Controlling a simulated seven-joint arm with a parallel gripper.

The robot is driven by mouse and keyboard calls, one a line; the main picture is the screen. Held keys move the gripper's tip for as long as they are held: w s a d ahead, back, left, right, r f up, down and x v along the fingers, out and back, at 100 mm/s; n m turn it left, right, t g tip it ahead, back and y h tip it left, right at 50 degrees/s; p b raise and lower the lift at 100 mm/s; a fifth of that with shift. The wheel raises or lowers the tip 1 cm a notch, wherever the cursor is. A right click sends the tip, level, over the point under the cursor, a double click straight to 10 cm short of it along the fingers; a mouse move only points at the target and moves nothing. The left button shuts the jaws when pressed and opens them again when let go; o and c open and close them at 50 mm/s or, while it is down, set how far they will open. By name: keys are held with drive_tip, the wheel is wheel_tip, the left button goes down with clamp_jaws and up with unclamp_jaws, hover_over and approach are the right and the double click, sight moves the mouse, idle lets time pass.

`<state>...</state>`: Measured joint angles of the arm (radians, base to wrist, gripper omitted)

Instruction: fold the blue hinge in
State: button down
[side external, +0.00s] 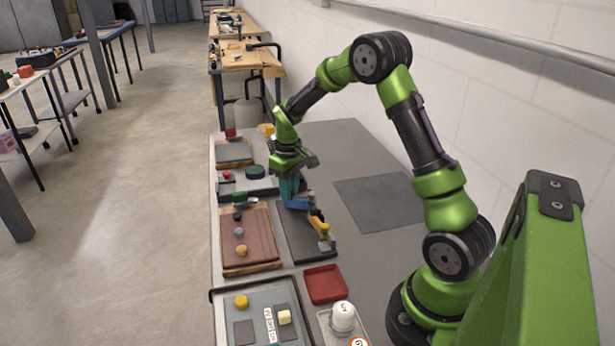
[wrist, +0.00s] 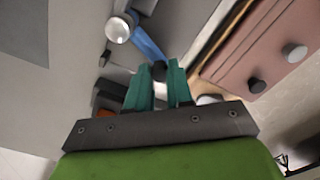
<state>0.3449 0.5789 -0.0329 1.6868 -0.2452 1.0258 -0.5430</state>
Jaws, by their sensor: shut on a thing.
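The blue hinge (side external: 297,204) is a blue bar on a dark board (side external: 304,242), beneath my gripper (side external: 289,190) in the side view. In the wrist view the blue hinge (wrist: 149,46) runs from the upper left toward my fingertips. My gripper (wrist: 159,76) has teal fingers, pointing down, shut around a small black knob (wrist: 159,71) at the near end of the blue bar. The fingers hide part of the knob and of that end. A yellow bar (side external: 318,227) lies on the same board, toward the camera.
A reddish-brown board (side external: 258,233) with several round knobs stands left of the dark board. A red tray (side external: 326,284) and a grey tray with a yellow knob (side external: 241,302) are nearer the camera. A flat grey mat (side external: 372,203) leaves free room to the right.

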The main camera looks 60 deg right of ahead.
idle(0.4)
drive_tip(key=d+m, duration=0.1)
drive_tip(key=m, duration=0.2)
drive_tip(key=shift+w+d, duration=0.2)
drive_tip(key=shift+d, duration=0.15)
drive_tip(key=d+m, duration=0.1)
drive_tip(key=m, duration=0.2)
drive_tip(key=shift+d, duration=0.2)
drive_tip(key=shift+s+d+m, duration=0.25)
drive_tip(key=shift+d+m, duration=0.35)
drive_tip(key=shift+m, duration=0.6)
drive_tip(key=shift+s+d+r+m, duration=0.15)
drive_tip(key=shift+d+m, duration=0.15)
drive_tip(key=shift+m, duration=0.35)
drive_tip(key=shift+s+d+f+m, duration=0.15)
drive_tip(key=shift+d+m, duration=0.15)
drive_tip(key=shift+m, duration=0.35)
drive_tip(key=shift+r, duration=0.1)
drive_tip(key=c, duration=1)
unclamp_jaws()
